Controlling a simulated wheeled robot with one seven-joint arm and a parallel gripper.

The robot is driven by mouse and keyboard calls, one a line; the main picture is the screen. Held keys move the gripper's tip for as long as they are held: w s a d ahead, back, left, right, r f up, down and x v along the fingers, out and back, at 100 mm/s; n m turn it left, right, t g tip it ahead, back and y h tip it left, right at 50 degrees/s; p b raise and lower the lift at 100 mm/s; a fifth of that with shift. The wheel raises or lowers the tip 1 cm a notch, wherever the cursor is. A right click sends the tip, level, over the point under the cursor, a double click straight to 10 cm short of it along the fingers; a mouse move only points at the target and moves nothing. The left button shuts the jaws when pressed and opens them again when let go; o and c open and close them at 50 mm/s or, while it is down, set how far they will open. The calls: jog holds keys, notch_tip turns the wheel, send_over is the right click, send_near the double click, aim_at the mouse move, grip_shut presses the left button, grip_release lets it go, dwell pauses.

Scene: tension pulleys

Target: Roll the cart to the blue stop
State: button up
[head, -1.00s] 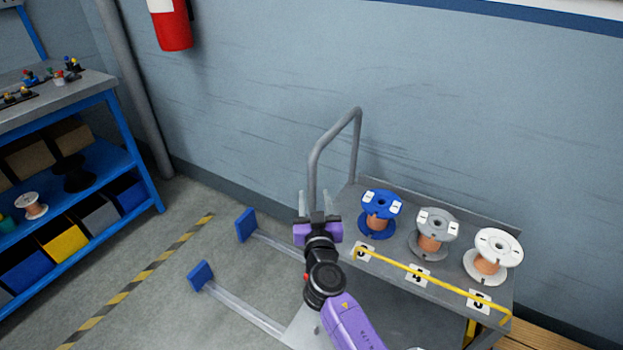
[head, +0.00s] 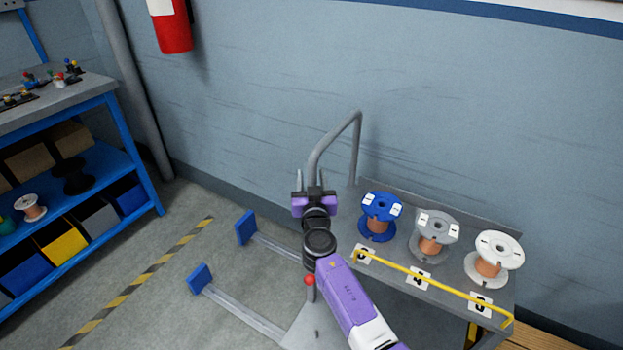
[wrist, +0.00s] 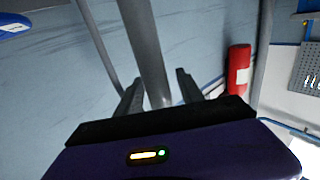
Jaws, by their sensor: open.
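The grey cart (head: 412,278) stands by the wall with three spools on its top. Its bent grey tube handle (head: 357,130) rises at its left end. Two blue stop blocks, one farther (head: 246,227) and one nearer (head: 200,278), stand at the left ends of floor rails leading from the cart. My gripper (head: 312,180) is open at the handle's near upright. In the wrist view, the handle tube (wrist: 147,50) runs down between the two open fingers (wrist: 158,92). I cannot tell whether either finger touches it.
A blue spool (head: 379,215), a grey spool (head: 434,234) and a white spool (head: 493,257) sit behind a yellow bar (head: 430,284). A red-topped post (head: 310,283) stands beside my arm. A blue workbench (head: 130,150) is at left. The floor between rails is clear.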

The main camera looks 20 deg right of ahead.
grip_shut()
dwell(1.4)
